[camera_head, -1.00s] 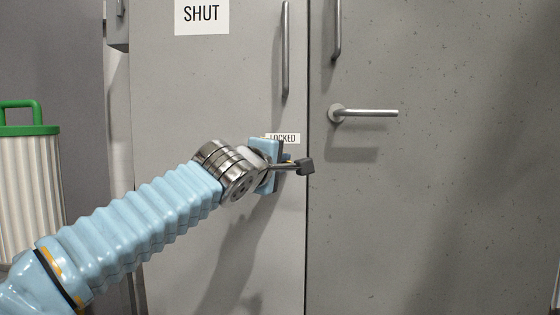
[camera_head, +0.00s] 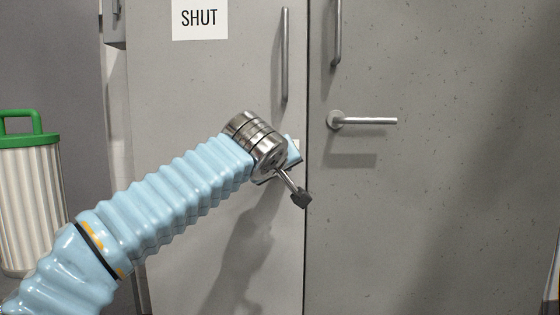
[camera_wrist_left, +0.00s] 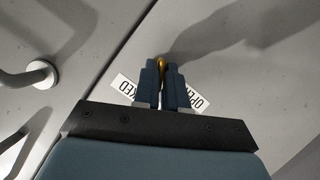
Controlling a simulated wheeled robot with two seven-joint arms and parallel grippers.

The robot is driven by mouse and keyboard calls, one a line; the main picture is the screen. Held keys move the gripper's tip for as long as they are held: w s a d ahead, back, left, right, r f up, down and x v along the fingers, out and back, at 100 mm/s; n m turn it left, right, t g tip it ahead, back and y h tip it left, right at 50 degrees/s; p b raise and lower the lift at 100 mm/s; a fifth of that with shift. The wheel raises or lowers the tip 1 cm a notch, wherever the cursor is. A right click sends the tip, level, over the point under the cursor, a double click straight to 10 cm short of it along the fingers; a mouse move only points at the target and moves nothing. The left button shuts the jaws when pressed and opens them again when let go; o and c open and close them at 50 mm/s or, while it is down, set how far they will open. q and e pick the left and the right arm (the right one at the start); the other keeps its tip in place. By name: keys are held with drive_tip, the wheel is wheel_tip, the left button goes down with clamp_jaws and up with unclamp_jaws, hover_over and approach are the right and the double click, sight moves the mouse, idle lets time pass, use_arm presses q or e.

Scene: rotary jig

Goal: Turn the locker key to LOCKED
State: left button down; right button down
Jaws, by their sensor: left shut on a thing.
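The key (camera_wrist_left: 161,62) shows as a small brass-coloured piece between the fingertips of my left gripper (camera_wrist_left: 163,72) in the left wrist view. The gripper is shut on it, close to the locker door. The LOCKED label (camera_wrist_left: 124,84) lies left of the fingers and the OPEN label (camera_wrist_left: 199,101) right of them, each partly covered. In the head view my left wrist hides the key and most of the lock area on the left grey door (camera_head: 210,90). The key's exact angle cannot be told. My right gripper is not in view.
The right door has a lever handle (camera_head: 362,121) and a bar handle (camera_head: 336,30). A ribbed bin with a green lid (camera_head: 32,190) stands at far left.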

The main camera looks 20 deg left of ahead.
use_arm(q)
drive_tip(key=shift+d+m+g+y+p, duration=0.2)
drive_tip(key=shift+m+g+y+p, duration=0.4)
drive_tip(key=shift+m+y+p, duration=1.05)
drive_tip(key=shift+m+h+b, duration=0.35)
drive_tip(key=shift+m+b, duration=0.1)
drive_tip(key=shift+b, duration=0.1)
drive_tip(key=c, duration=1.3)
unclamp_jaws()
drive_tip(key=v, duration=1.3)
drive_tip(key=shift+s+d+r+b, duration=0.2)
drive_tip(key=shift+s+b, duration=0.1)
drive_tip(key=shift+b, duration=0.1)
